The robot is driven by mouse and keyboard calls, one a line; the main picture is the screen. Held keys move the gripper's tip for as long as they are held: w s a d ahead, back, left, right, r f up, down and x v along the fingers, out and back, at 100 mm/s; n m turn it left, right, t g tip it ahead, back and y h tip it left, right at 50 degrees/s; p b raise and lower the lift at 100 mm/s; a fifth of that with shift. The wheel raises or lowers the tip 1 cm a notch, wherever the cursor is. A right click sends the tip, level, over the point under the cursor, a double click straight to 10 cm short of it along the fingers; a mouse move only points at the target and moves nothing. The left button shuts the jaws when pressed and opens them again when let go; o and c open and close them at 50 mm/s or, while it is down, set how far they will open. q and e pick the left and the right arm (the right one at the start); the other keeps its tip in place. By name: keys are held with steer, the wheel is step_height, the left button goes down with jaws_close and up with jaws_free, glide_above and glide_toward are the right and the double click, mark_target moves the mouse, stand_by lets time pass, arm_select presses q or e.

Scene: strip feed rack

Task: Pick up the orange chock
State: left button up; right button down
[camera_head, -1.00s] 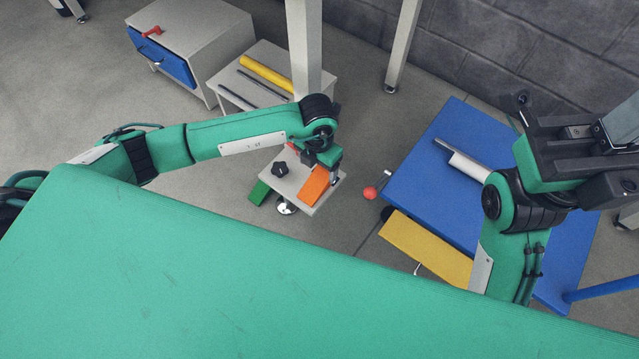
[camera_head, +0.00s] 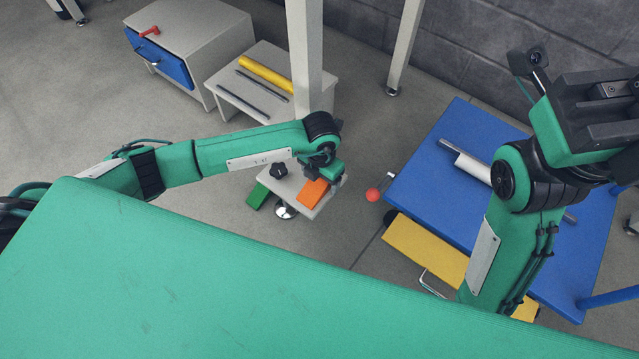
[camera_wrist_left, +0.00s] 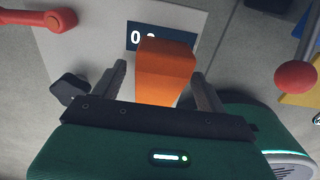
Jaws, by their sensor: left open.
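The orange chock (camera_head: 313,193) lies on a small pale plate (camera_head: 290,186), partly hidden by my left wrist in the head view. In the left wrist view the chock (camera_wrist_left: 165,72) stands between the two fingers, beside a dark label with white digits. My left gripper (camera_wrist_left: 163,88) is open, one finger on each side of the chock, with a gap visible at least on the left. In the head view my left gripper (camera_head: 334,180) is just above the plate's right side. My right arm's dark wrist end (camera_head: 600,110) is at the upper right; its fingers are not clear.
A red ball knob (camera_head: 373,194) is to the right, near a blue table (camera_head: 440,190) and a yellow panel (camera_head: 425,250). A grey post (camera_head: 304,60) stands behind.

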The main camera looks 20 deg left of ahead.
arm_select(q)
steer(key=c, duration=1.2)
